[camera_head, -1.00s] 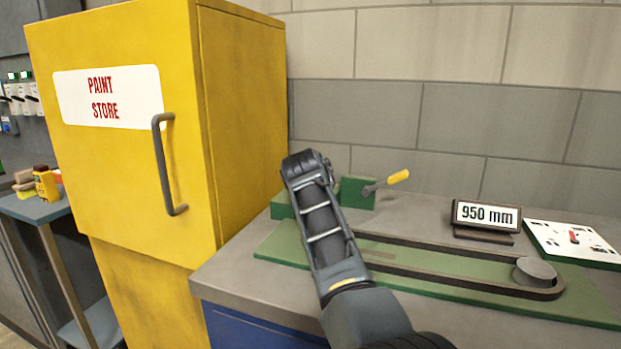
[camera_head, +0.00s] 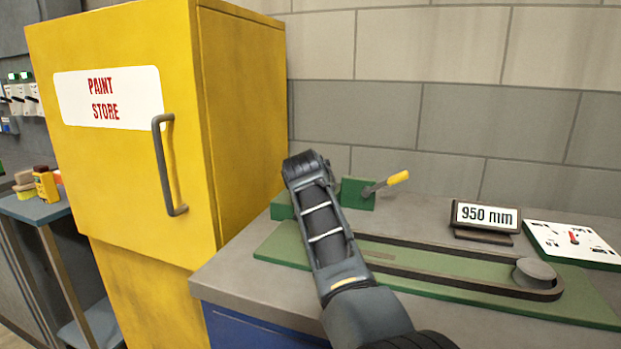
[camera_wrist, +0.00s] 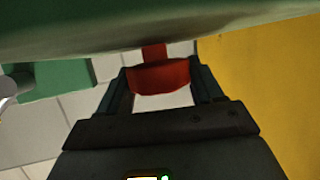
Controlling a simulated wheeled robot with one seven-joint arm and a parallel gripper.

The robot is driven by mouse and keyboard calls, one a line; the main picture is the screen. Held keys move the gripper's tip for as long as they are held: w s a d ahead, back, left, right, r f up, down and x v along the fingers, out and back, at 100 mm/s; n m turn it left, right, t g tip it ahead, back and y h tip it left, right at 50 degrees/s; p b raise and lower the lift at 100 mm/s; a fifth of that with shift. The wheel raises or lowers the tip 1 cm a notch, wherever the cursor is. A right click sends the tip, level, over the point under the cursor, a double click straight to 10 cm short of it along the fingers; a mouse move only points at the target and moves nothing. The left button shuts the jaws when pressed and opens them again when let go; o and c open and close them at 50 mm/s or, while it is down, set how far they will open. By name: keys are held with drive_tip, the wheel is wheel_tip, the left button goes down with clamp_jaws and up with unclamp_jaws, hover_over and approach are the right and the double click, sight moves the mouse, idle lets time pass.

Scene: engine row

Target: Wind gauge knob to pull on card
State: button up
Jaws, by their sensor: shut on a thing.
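In the wrist view a red knob (camera_wrist: 160,77) on a short red stem sits between the two fingers of my gripper (camera_wrist: 160,88), which is shut on it. The stem runs up to a green body (camera_wrist: 150,35) across the top of that view. In the head view my arm hides the gripper and the knob. A card (camera_head: 486,215) reading "950 mm" stands on a dark base on the bench. A white board (camera_head: 572,243) with a red mark and small black marks lies to its right; its markings are too small to read.
A dark belt (camera_head: 460,255) runs over a green plate (camera_head: 590,309) around a grey pulley (camera_head: 534,272). A green block (camera_head: 357,193) with a yellow-tipped lever (camera_head: 398,178) stands behind my arm. The yellow paint cabinet (camera_head: 240,110) is close on the left.

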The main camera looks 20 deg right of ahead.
drive_tip(key=shift+d+r+n+y+p, duration=0.2)
drive_tip(key=shift+n+y+p, duration=0.25)
drive_tip(key=shift+p, duration=0.4)
drive_tip(key=shift+a+f+n+y+p, duration=0.2)
drive_tip(key=shift+n+y+p, duration=0.25)
drive_tip(key=shift+y+p, duration=0.15)
drive_tip(key=o, duration=1)
drive_tip(key=shift+c, duration=0.2)
drive_tip(key=shift+t, duration=0.3)
drive_tip(key=shift+v, duration=3.95)
